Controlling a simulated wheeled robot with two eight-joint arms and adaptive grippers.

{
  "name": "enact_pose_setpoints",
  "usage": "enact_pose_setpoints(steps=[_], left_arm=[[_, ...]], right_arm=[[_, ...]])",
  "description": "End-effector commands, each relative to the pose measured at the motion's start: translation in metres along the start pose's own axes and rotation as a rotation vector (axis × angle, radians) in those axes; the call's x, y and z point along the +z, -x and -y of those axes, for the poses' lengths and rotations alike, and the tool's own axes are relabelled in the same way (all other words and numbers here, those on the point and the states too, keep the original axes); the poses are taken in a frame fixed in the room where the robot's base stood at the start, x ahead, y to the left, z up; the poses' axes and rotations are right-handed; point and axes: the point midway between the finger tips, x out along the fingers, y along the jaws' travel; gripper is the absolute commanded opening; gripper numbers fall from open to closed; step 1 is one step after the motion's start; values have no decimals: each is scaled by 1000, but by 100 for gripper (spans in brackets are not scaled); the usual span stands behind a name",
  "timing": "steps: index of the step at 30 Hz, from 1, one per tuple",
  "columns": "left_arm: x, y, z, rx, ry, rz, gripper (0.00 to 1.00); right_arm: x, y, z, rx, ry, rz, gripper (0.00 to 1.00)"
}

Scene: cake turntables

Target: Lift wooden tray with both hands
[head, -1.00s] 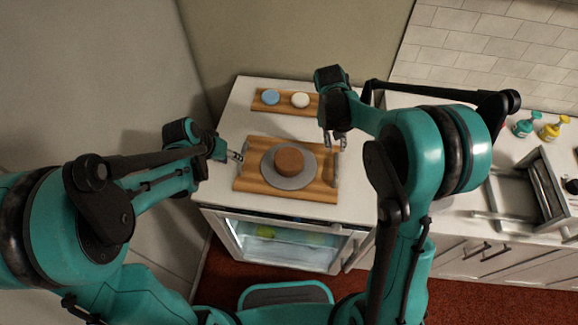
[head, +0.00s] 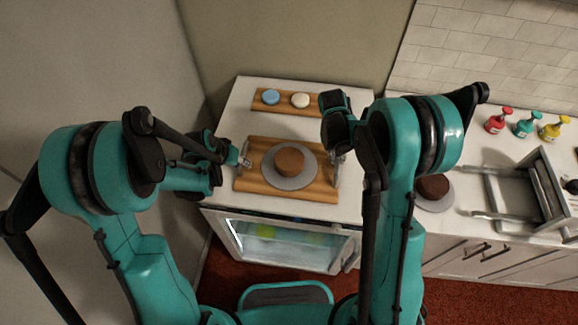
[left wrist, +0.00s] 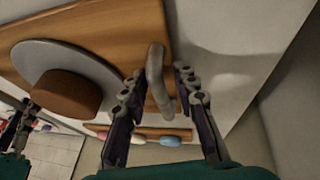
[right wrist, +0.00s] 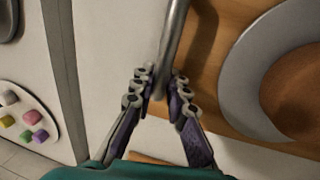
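The wooden tray (head: 318,192) lies on the white counter and bears a grey turntable (head: 270,172) with a brown cake (head: 290,161). My left gripper (head: 245,163) is at the tray's left end. In the left wrist view its open fingers (left wrist: 160,80) stand on either side of the grey handle (left wrist: 156,60), with gaps visible. My right gripper (head: 340,157) is at the right end. In the right wrist view its fingers (right wrist: 163,75) straddle the other handle (right wrist: 174,35), close to it; firm contact is not visible.
A smaller board (head: 285,108) with a blue and a white round item lies behind the tray. Another brown cake (head: 433,187) on a grey disc stands to the right, near a metal rack (head: 510,190). Red, teal and yellow bottles (head: 525,125) stand by the wall. A glass-fronted appliance (head: 285,245) is below.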

Motion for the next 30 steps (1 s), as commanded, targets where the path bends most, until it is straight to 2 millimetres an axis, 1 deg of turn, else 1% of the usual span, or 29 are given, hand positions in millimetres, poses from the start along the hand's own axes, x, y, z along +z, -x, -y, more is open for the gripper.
enact_pose_setpoints(steps=[1,2,20,26,30], left_arm=[[0,0,-1,4,0,0,7],[0,0,-1,4,0,0,0],[-1,2,-4,8,-1,0,0],[-6,14,-6,7,-1,0,0],[-11,27,-8,7,-1,0,0]], right_arm=[[0,0,1,-2,0,0,0],[0,0,1,-2,0,0,0],[0,3,2,-6,2,-1,0],[0,15,0,-5,2,0,0],[0,29,-4,-5,2,0,0]])
